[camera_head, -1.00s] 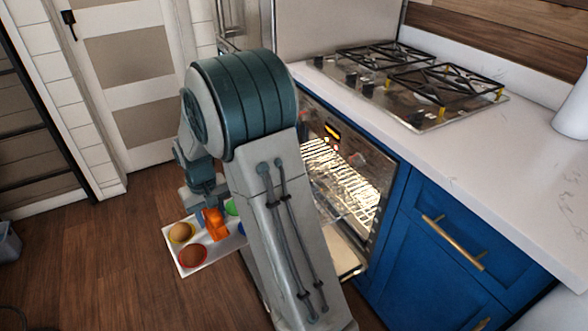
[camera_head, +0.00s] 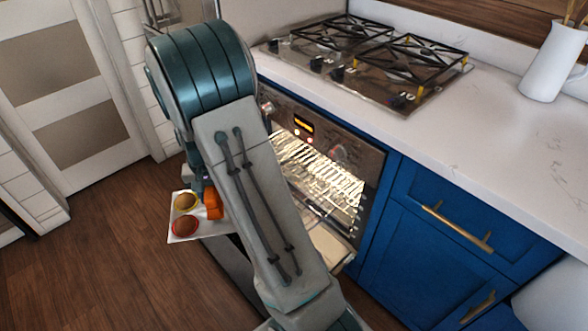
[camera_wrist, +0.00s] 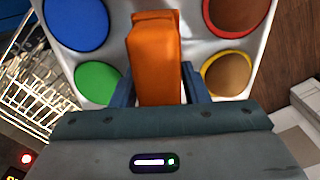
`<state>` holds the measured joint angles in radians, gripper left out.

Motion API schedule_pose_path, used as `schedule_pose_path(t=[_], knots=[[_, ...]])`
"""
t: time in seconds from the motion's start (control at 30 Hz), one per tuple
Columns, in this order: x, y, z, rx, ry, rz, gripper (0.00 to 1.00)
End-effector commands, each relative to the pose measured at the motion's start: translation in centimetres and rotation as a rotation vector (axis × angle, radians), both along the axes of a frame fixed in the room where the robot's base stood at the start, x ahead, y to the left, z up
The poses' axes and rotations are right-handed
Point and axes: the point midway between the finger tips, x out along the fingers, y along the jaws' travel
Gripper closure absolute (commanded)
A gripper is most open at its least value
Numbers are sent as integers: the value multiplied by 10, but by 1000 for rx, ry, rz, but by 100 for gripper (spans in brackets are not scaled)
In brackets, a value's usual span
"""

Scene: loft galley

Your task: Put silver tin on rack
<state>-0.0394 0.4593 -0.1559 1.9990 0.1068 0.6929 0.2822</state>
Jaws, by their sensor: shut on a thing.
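The silver tin (camera_head: 184,236) is a pale tray with coloured cups, held out level left of my arm in the head view. It fills the top of the wrist view (camera_wrist: 150,8), with blue, green, red and yellow-rimmed cups; the red and yellow ones hold something brown. My gripper (camera_wrist: 158,85) is shut on the tin's orange grip (camera_wrist: 153,55). The rack (camera_head: 335,180) is a wire shelf inside the lit, open oven, right of my arm. It also shows at the left of the wrist view (camera_wrist: 28,95). The tin is outside the oven. My arm hides part of the tin and oven.
The oven stands under a white counter (camera_head: 440,140) with a gas cooktop (camera_head: 370,65). Blue drawers (camera_head: 445,220) are to its right. A white jug (camera_head: 552,62) stands on the counter. Wooden floor (camera_head: 110,260) is clear at left.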

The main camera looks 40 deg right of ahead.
Motion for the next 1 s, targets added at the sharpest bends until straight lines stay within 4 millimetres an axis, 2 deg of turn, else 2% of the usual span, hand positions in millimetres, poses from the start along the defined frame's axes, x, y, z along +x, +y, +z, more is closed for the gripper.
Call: schedule_pose_path(t=[0.2,0.3,0.43,0.67,0.87,1.0], knots=[[-10,-55,-19,-4,2,-522,82],[-15,-78,-25,-3,0,-731,82],[-19,-99,-28,-1,-1,-917,82],[-22,-123,-31,1,-2,-1037,82],[-19,-165,-31,0,-3,-1038,82],[-16,-201,-31,0,-3,-1036,82]])
